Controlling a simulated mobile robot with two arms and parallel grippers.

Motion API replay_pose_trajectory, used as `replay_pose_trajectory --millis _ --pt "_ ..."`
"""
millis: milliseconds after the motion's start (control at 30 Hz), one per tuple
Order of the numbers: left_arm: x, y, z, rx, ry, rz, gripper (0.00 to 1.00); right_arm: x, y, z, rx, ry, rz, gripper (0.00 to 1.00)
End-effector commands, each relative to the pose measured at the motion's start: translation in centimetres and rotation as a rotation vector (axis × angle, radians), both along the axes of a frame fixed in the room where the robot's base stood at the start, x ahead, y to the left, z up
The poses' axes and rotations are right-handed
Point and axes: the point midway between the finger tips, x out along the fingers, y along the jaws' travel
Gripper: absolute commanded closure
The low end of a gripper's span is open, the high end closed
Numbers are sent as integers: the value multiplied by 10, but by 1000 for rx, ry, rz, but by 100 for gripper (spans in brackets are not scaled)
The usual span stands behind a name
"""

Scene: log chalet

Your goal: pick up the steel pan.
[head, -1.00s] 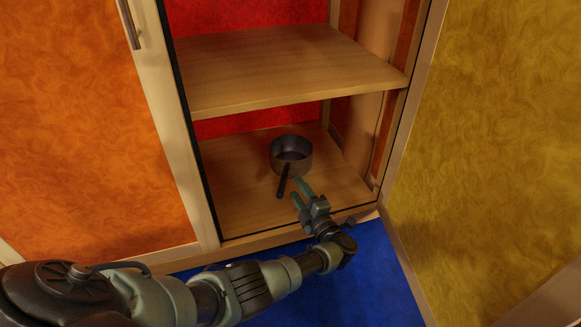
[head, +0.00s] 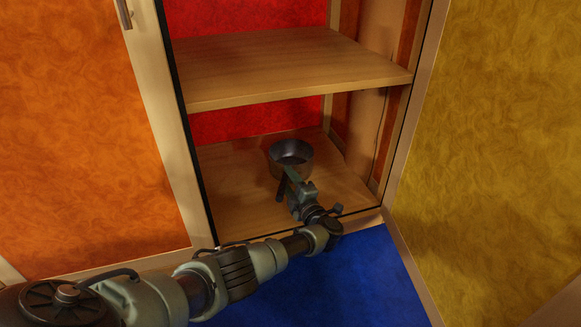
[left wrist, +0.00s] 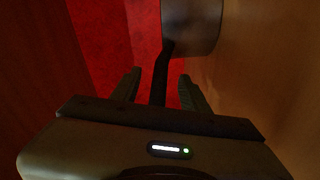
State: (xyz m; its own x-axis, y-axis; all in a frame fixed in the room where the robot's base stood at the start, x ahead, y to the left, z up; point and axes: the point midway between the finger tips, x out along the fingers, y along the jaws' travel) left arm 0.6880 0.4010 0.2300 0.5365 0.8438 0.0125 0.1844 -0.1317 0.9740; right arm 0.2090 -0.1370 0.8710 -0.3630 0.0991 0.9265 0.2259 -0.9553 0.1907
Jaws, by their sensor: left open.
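The steel pan (head: 291,157) stands upright on the bottom board of the open cabinet, its dark handle (head: 281,190) pointing toward me. My left gripper (head: 288,180) is at the handle, inside the cabinet's lower opening, and partly covers it. In the left wrist view the pan's body (left wrist: 192,24) is at the top, and its handle (left wrist: 161,75) runs down between the two open fingers (left wrist: 160,88). I see a gap between the handle and each finger. My right gripper is in neither view.
A wooden shelf (head: 290,65) spans the cabinet above the pan. An orange door (head: 90,130) is at the left and an open yellow door (head: 500,140) at the right. Bottom board (head: 235,205) left of the pan is clear. The floor (head: 350,275) is blue.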

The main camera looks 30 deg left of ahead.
Motion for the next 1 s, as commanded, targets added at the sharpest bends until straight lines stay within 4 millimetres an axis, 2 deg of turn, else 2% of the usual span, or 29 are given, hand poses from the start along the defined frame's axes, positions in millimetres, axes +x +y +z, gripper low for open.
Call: replay_pose_trajectory --millis 33,67,200,1000 --pt "0 0 0 0 0 0 55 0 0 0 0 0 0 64" --pt "0 0 0 0 0 0 60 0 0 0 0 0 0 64" --pt "0 0 0 0 0 0 99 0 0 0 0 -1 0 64" --pt "0 -1 -1 -1 1 0 100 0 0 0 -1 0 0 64"
